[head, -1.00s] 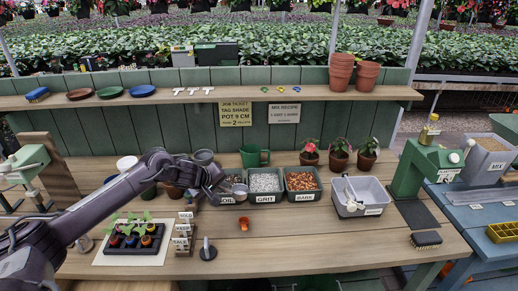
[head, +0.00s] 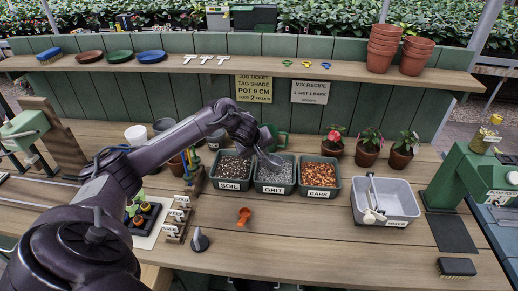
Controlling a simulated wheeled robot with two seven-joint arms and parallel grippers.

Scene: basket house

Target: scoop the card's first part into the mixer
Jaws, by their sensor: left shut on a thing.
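The recipe card (head: 311,92) on the back wall reads "MIX RECIPE", and its lower line seems to say 1 grit 1 bark. The GRIT tub (head: 274,189) stands between the SOIL tub (head: 229,184) and the BARK tub (head: 319,191). My left gripper (head: 259,147) is over the back of the GRIT tub, shut on a grey metal scoop (head: 271,161). The scoop's head is at the grit; I cannot tell whether it is in it or loaded. The grey mixer (head: 400,203), with a paddle and handle in it, stands to the right. My right gripper is out of view.
Three potted plants (head: 369,155) stand behind the mixer. A green cup (head: 273,137) is behind the GRIT tub. A small orange object (head: 244,215) lies in front of the tubs.

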